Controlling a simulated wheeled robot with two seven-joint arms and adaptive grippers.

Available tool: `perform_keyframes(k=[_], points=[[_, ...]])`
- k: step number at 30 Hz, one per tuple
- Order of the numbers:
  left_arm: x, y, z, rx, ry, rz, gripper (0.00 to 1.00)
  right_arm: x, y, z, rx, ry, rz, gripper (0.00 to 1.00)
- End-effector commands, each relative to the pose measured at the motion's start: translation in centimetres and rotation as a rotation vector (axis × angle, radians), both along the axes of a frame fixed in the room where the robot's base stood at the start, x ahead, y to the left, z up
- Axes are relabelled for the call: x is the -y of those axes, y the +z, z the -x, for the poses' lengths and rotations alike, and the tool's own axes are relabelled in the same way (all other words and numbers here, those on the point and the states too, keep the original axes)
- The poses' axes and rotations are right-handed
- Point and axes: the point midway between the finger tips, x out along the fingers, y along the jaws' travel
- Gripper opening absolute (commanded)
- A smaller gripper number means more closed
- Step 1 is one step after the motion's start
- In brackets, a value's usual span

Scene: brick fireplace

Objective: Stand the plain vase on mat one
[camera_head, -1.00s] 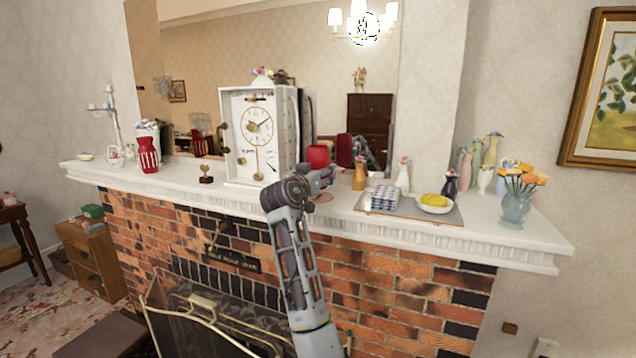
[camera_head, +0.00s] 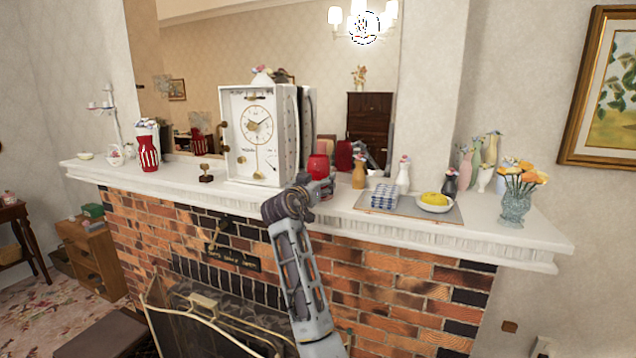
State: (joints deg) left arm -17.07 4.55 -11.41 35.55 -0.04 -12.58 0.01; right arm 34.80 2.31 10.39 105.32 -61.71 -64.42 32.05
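The plain red vase (camera_head: 318,166) is upright, just above or on the white mantel shelf (camera_head: 255,196), right of the clock. My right gripper (camera_head: 322,185) is at its lower part and appears shut on it; the fingertips are mostly hidden by the wrist. I cannot tell whether the vase's base touches anything. A round reddish mat lies under this spot, now hidden by my gripper and arm. A red vase with white stripes (camera_head: 148,154) stands farther left on the shelf. My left gripper is not in view.
A white clock (camera_head: 258,140) stands close left of the plain vase. To the right, a grey tray (camera_head: 405,211) bears a blue-white checked stack and a bowl of yellow fruit. Small bottles stand behind. A flower vase (camera_head: 514,208) is near the right end. A mirror backs the shelf.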

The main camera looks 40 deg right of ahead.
Motion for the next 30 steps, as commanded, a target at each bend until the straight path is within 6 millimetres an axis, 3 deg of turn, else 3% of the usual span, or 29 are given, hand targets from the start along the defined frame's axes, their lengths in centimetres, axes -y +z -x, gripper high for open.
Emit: perform_keyframes(k=[3,10,20,26,30], points=[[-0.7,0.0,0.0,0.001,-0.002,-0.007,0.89,0.0,0.0,0.0,0.000,0.000,0.000,0.84],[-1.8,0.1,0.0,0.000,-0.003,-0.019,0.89,0.0,0.0,0.0,0.000,0.000,0.000,0.84],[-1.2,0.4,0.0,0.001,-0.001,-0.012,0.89,0.0,0.4,0.0,0.000,0.000,0.000,0.84],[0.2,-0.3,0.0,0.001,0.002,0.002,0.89,-2.0,0.2,0.9,0.002,0.002,-0.001,0.84],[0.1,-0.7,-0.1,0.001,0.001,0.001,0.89,-3.8,0.1,1.9,0.000,0.003,-0.001,0.84]])
